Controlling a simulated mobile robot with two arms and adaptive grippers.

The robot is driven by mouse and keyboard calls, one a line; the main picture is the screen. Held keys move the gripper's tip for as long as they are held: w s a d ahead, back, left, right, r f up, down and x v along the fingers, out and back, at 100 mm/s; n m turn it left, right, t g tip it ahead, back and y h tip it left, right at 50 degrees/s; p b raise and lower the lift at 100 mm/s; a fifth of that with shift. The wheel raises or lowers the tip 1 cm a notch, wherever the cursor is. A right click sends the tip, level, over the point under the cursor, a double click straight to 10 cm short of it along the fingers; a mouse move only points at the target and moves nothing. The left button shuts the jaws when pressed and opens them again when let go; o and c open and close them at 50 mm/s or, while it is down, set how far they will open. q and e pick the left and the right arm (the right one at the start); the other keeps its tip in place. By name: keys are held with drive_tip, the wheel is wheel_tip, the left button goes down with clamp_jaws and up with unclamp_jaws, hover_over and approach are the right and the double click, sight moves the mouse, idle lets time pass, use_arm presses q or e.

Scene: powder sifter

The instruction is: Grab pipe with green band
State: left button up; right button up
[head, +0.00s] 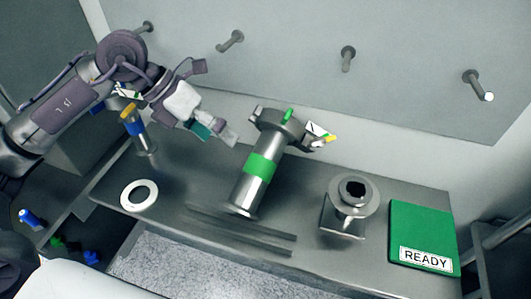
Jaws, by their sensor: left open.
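The pipe with the green band (260,165) stands on the grey bench in the middle of the head view. It is a shiny metal tube with a clamp-like collar at its top, a green piece on the collar and a white tag at its right. My left gripper (219,124) is open and empty, above the bench to the left of the pipe's top and apart from it. A second pipe with a blue band (136,127) stands at the bench's left, partly behind my left arm. My right gripper does not show.
The bench (300,225) also holds a white ring (139,195), a flanged metal fitting (353,201) and a green READY mat (423,233). Grey pegs (347,58) stick out of the back panel. Small blue and green items lie at the lower left.

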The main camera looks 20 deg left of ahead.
sight(249, 165)
use_arm(q)
drive_tip(key=x, duration=0.3)
drive_tip(key=p+x, duration=0.1)
drive_tip(key=x, duration=0.3)
drive_tip(key=shift+s+d+f, duration=0.2)
drive_tip(key=shift+d, duration=0.05)
drive_tip(key=shift+w+d+f, duration=0.15)
drive_tip(key=shift+f, duration=0.1)
drive_tip(key=shift+p+x, duration=0.9)
drive_tip(key=shift+x, duration=1.45)
drive_tip(key=shift+d+f, duration=0.2)
drive_tip(key=shift+d, duration=0.1)
drive_tip(key=shift+c, duration=1.7)
clamp_jaws()
drive_tip(key=shift+r, duration=0.2)
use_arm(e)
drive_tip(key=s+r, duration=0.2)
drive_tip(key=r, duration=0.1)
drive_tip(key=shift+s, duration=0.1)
